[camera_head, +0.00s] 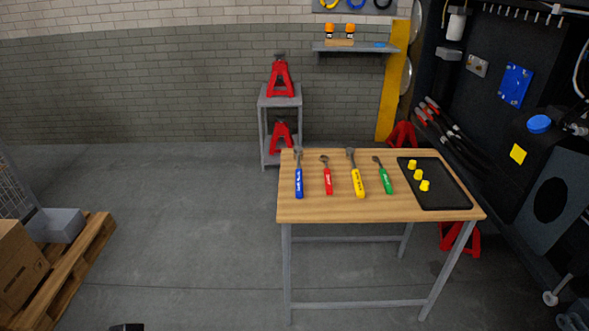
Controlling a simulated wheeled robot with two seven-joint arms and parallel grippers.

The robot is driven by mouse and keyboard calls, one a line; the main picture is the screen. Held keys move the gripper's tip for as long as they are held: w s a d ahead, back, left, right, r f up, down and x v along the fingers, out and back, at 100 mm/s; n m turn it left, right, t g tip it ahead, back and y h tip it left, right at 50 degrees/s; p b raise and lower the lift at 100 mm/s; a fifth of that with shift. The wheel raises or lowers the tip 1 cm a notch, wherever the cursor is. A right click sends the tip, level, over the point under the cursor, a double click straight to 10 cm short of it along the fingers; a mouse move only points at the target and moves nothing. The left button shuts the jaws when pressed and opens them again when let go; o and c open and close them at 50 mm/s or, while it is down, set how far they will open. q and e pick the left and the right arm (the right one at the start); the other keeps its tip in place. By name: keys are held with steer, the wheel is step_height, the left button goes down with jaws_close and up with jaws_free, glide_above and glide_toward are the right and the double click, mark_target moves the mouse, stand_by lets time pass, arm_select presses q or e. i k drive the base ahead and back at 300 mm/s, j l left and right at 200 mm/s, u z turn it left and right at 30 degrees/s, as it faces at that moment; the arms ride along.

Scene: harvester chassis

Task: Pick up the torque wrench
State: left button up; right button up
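Four hand tools lie apart in a row on the wooden table, heads toward the back edge: a blue-handled tool (298,181), a red-handled tool (328,180), a yellow-handled tool (357,182) and a green-handled tool (386,179). The blue and yellow ones are the longest. The handle labels are too small to read, so I cannot tell which is the torque wrench. A small dark shape at the bottom left edge may be the tip of my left gripper (127,327); its fingers cannot be made out. I see no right gripper.
The table (300,211) has a clear front strip. A black tray (448,190) with yellow caps (417,174) covers its right side. A dark tool panel (500,60) stands close on the right. A pallet (75,265) with boxes is far left. Floor between is free.

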mark_target(298, 150)
steer(key=i+z, duration=0.1)
steer(key=z, duration=0.75)
steer(key=i+j+z, duration=0.15)
steer(key=j+z, duration=0.2)
steer(key=i+j+z, duration=0.15)
steer(key=j+z, duration=0.5)
steer(key=i+j, duration=0.1)
steer(key=j, duration=0.35)
steer(key=i+j+z, duration=0.1)
steer(key=j, duration=0.85)
steer(key=i+z, duration=0.05)
steer(key=i, duration=0.05)
